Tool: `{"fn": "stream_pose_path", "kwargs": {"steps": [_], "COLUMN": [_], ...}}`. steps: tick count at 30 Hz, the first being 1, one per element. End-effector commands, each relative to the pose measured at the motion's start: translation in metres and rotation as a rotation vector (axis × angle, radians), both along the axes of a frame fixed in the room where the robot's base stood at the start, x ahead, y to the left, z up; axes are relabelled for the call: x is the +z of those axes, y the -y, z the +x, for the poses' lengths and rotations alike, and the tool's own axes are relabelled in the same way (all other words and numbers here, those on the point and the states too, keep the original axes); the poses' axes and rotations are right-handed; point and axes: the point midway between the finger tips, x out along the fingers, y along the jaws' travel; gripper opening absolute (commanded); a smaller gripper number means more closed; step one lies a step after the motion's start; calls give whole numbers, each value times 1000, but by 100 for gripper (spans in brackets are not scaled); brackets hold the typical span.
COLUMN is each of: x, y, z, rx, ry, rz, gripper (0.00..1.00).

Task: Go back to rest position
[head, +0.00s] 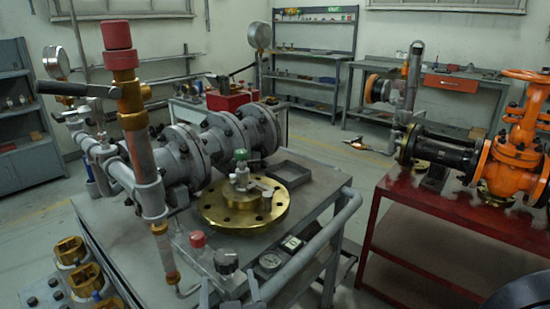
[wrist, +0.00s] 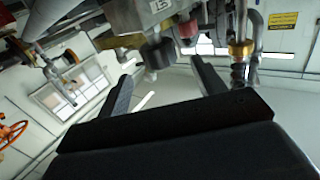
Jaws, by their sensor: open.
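My gripper shows in the wrist view (wrist: 162,78) as two dark fingers spread apart, with nothing between them. In the head view, what look like its fingertips (head: 229,288) show at the bottom edge, just in front of the cart's control knobs. A black knob (head: 226,262) and a red knob (head: 197,241) stand on the cart's near edge. The black knob also shows in the wrist view (wrist: 158,55), just beyond the fingertips. I cannot tell whether the fingers touch it. The orange gate valve (head: 515,150) stands on the red bench at the right.
The grey cart (head: 120,235) carries pipework (head: 185,155), a brass flange (head: 245,207) and a tall red-capped pipe (head: 128,85). A tubular rail (head: 315,240) runs along its right side. The red bench (head: 430,210) stands to the right.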

Motion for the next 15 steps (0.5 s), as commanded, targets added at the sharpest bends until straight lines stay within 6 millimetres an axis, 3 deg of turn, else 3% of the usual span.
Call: {"fn": "stream_pose_path", "kwargs": {"steps": [15], "x": [-1], "y": [-14], "z": [63], "rx": [-3], "ry": [-2], "rz": [-1], "gripper": [65]}}
